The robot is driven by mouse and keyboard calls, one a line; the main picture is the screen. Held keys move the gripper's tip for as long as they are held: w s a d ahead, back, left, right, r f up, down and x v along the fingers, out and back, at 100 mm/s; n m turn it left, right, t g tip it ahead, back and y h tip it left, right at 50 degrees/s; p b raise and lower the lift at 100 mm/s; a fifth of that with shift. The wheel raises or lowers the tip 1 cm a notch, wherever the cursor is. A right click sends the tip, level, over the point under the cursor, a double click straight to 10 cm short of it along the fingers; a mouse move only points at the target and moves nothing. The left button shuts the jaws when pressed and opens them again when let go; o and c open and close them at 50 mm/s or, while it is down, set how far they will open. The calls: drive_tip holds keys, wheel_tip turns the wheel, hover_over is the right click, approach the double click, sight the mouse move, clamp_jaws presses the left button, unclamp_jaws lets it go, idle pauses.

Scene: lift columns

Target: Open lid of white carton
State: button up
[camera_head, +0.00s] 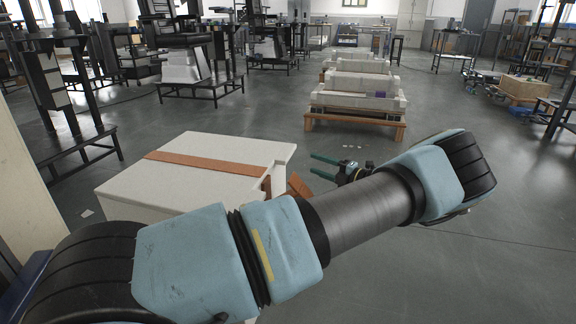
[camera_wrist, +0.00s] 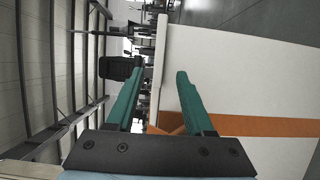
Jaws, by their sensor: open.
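The white carton (camera_head: 190,160) stands in front of me, partly hidden behind my arm. Its flat lid is shut and has a brown strip (camera_head: 200,163) across the top. A brown piece (camera_head: 298,186) shows at its right side, near the notched corner. In the wrist view the carton (camera_wrist: 240,70) fills the right side, with the brown strip (camera_wrist: 265,127) on it. My gripper (camera_head: 318,165) has green fingers, open and empty, just right of the carton and pointing left toward it. In the wrist view the open fingers (camera_wrist: 155,90) lie by the carton's edge; contact cannot be told.
A low wooden pallet with white boxes (camera_head: 355,105) stands farther back. Dark stands and benches (camera_head: 190,70) line the left and back. Shelving and a cardboard box (camera_head: 525,87) are at the right. The grey floor (camera_head: 480,250) right of the carton is clear.

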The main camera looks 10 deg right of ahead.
sight(291, 155)
drive_tip(key=b+x, duration=0.2)
drive_tip(key=x, duration=0.8)
drive_tip(key=shift+w+a, duration=0.1)
drive_tip(key=shift+w, duration=0.15)
clamp_jaws()
idle(1.1)
